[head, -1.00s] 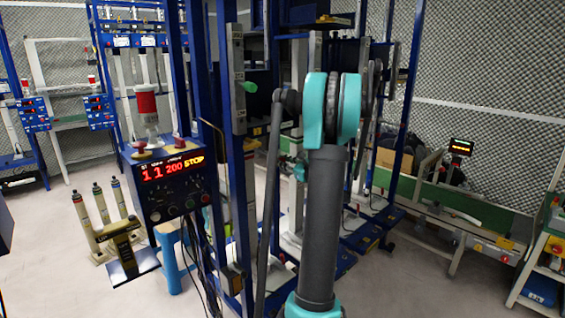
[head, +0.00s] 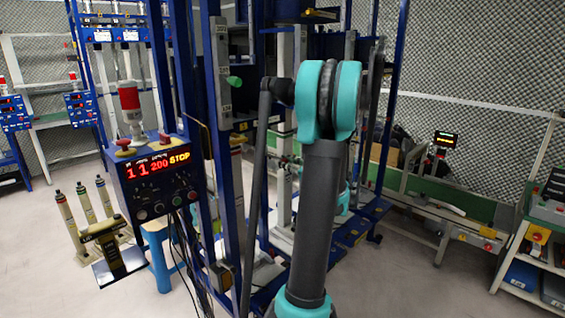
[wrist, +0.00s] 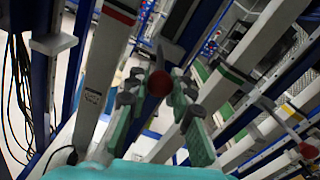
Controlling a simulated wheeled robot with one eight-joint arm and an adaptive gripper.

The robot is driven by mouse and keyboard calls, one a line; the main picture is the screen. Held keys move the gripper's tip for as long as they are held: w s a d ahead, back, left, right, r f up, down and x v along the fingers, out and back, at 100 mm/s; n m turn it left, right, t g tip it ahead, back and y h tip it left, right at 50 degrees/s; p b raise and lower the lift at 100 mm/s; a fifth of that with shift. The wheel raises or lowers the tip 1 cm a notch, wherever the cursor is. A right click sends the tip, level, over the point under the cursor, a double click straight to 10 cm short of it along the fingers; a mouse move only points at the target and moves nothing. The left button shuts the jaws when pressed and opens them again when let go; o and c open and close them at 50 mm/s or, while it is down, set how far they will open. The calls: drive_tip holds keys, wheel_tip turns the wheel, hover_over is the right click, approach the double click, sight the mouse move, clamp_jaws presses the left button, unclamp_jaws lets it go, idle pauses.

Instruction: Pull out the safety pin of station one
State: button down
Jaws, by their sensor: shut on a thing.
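The safety pin shows as a dark red ball knob (wrist: 160,83) in the middle of the wrist view, with a thin grey shaft beyond it. My gripper (wrist: 157,97) has its teal and grey fingers on both sides of the knob and is shut on it. Whether the shaft's far end sits in a hole or is clear of the frame cannot be told. In the head view my arm and the blue posts hide most of the gripper and the pin. A blue station frame (head: 220,65) stands close by the arm.
A blue control box (head: 155,185) with a lit red and yellow display stands left of the frame. Posts and rails crowd the gripper; cables (wrist: 20,85) hang at left in the wrist view. Another red knob (wrist: 308,151) is at right. A conveyor (head: 440,205) stands right.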

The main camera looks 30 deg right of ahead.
drive_tip(key=shift+s, duration=0.1)
drive_tip(key=c, duration=1.3)
unclamp_jaws()
drive_tip(key=shift+s+d, duration=0.1)
drive_tip(key=v, duration=1.2)
